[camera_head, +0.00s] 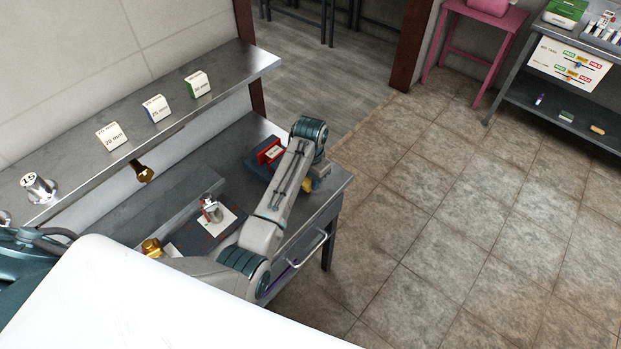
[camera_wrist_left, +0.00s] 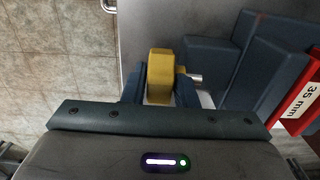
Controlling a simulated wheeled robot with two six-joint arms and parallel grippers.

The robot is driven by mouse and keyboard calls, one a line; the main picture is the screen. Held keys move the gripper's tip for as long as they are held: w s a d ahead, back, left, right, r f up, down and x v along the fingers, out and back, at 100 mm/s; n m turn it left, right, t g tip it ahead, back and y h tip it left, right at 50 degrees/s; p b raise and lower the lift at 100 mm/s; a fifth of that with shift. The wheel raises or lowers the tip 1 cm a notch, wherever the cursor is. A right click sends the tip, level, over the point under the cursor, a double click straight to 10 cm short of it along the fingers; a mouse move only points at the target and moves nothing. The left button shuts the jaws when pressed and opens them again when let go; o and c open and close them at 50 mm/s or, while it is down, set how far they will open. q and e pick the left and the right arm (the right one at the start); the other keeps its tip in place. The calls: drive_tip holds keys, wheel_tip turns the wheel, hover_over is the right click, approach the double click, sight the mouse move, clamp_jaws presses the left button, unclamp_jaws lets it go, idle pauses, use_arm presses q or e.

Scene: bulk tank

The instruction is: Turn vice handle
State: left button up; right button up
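The vice (camera_head: 256,162) is dark blue-grey with a red plate and a white label, at the far right end of the workbench. In the left wrist view its blue-grey body (camera_wrist_left: 232,55) is at the right, with the red plate reading "35 mm". Its yellow handle (camera_wrist_left: 160,72) is joined by a short metal rod. My left gripper (camera_wrist_left: 160,92) has one finger on each side of the handle, seemingly touching both sides. In the head view, the handle (camera_head: 307,185) shows partly below my left wrist. My right gripper is not in view.
A shelf (camera_head: 235,65) above the bench carries several labelled blocks and a weight marked 15. A small red-and-silver device (camera_head: 211,210) and a brass object (camera_head: 151,247) are on the bench. A drawer handle (camera_head: 309,250) juts from its front. Tiled floor to the right is clear.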

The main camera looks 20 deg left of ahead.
use_arm(q)
clamp_jaws()
drive_tip(key=t, duration=0.1)
drive_tip(key=t+h, duration=0.1)
drive_tip(key=t, duration=0.2)
drive_tip(key=shift+s+a+f, duration=0.15)
drive_tip(key=shift+s, duration=0.15)
drive_tip(key=shift+t+h+b, duration=0.4)
drive_tip(key=shift+t+h, duration=0.3)
drive_tip(key=shift+t, duration=0.5)
drive_tip(key=o, duration=0.5)
unclamp_jaws()
drive_tip(key=shift+o, duration=0.2)
